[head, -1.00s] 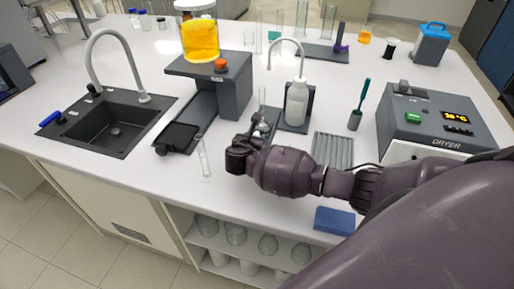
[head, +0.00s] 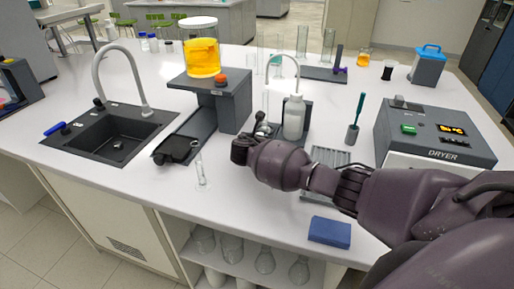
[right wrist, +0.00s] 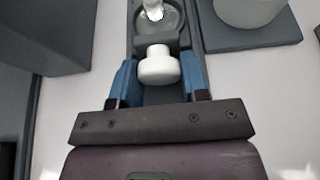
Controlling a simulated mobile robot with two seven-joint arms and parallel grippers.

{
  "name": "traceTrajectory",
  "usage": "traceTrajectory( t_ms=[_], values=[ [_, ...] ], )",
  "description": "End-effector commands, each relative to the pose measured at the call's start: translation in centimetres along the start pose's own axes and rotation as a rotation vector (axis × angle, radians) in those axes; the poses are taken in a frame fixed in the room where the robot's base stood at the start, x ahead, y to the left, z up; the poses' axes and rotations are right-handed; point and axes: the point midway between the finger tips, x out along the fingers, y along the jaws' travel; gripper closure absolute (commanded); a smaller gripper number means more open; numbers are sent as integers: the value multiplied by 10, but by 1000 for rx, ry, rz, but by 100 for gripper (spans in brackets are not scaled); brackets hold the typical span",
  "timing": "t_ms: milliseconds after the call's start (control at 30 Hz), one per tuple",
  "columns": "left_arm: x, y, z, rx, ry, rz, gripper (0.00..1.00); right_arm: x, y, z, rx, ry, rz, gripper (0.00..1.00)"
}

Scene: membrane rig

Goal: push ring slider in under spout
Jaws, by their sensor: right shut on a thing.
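The ring slider (right wrist: 172,18) is a dark piece with a round ring in a dark track, and a glass vessel (right wrist: 153,10) stands in the ring. Its white knob (right wrist: 158,66) sits between the blue fingers of my right gripper (right wrist: 159,75), which is shut on it. In the head view my right gripper (head: 241,150) is in front of the white bottle (head: 293,118) and hides most of the slider. The thin curved spout (head: 283,57) rises from the bottle and bends left. How the vessel lines up with the spout tip is unclear. My left gripper is out of view.
A dark stand (head: 232,101) with a jar of yellow liquid (head: 202,57) is left of my gripper. A small glass tube (head: 201,171) stands near the front edge. A ribbed grey rack (head: 331,157), brush holder (head: 352,134) and dryer (head: 436,130) are to the right.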

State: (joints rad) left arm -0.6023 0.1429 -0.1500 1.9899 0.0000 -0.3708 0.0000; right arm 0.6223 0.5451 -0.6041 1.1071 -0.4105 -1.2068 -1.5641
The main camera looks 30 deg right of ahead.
Motion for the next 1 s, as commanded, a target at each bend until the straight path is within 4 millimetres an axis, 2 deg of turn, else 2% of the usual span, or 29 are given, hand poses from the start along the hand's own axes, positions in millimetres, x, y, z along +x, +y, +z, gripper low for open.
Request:
traceTrajectory(
  t_ms=[200, 467, 500, 633, 667, 1000],
  values=[
    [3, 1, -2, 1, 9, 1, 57, 10, 0, 4, 3, 1, 1, 100],
    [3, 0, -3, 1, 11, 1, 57, 11, 0, 6, 3, -1, 0, 100],
    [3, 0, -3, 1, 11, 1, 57, 11, 0, 7, 3, -2, 0, 57],
    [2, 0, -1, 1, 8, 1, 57, 11, -1, 7, 2, -2, -1, 37],
    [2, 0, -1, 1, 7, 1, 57, 11, -1, 7, 2, -2, -2, 34],
    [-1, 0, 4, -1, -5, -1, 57, 8, -1, 6, 1, -1, -1, 34]
  ],
)
